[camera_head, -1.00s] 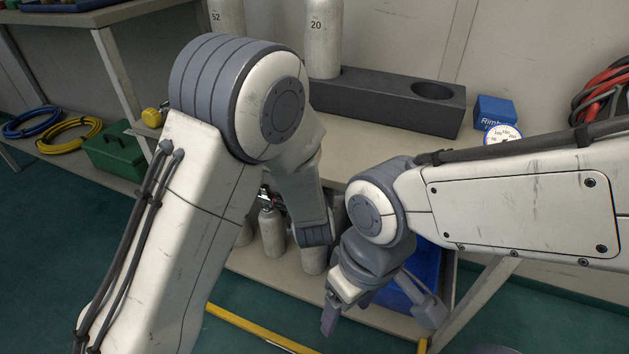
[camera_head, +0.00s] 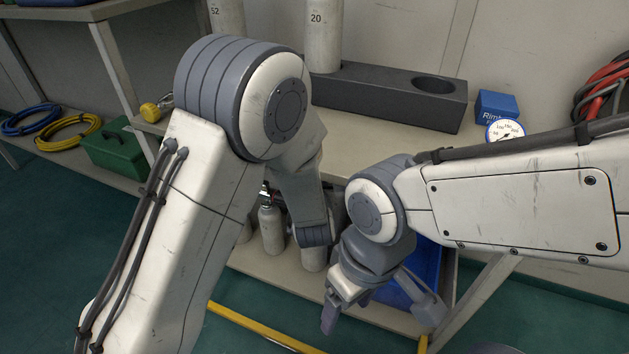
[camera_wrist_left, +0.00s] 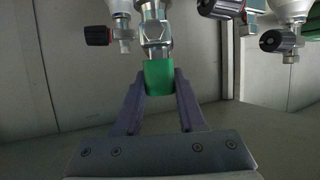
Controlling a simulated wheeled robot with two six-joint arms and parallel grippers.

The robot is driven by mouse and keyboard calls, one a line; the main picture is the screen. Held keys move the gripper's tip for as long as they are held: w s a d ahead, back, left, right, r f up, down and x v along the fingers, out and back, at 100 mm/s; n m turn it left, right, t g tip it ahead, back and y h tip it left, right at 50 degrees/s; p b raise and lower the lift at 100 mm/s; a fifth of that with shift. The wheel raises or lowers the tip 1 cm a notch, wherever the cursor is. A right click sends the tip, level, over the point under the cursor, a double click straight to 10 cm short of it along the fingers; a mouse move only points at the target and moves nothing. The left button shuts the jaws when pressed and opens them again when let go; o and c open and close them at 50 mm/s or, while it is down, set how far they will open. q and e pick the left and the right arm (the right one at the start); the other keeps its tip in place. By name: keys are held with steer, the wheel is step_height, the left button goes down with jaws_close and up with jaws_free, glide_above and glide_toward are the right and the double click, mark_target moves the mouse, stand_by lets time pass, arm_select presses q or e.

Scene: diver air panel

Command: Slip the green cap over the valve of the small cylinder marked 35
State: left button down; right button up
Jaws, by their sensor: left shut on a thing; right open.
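In the left wrist view my left gripper (camera_wrist_left: 159,88) is shut on the green cap (camera_wrist_left: 158,77). The cap is in line with the metal valve (camera_wrist_left: 156,32) of a small cylinder, its edge meeting the valve's end. I cannot tell whether it sits over the valve or only against it. In the head view my arm hides the left gripper and the cap. Small pale cylinders (camera_head: 271,232) stand on the lower shelf; no number on them is readable, so I cannot tell which is 35. My right gripper (camera_head: 340,308) is open and empty, right of them.
Neighbouring valves with dark knobs (camera_wrist_left: 98,35) (camera_wrist_left: 278,41) stand close on both sides of the held cap. A blue bin (camera_head: 425,265) is behind the right gripper.

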steer(key=shift+r, duration=0.15)
arm_select(q)
steer(key=shift+f, duration=0.5)
arm_select(e)
steer(key=shift+f, duration=0.35)
arm_select(q)
steer(key=shift+c, duration=2.1)
jaws_free()
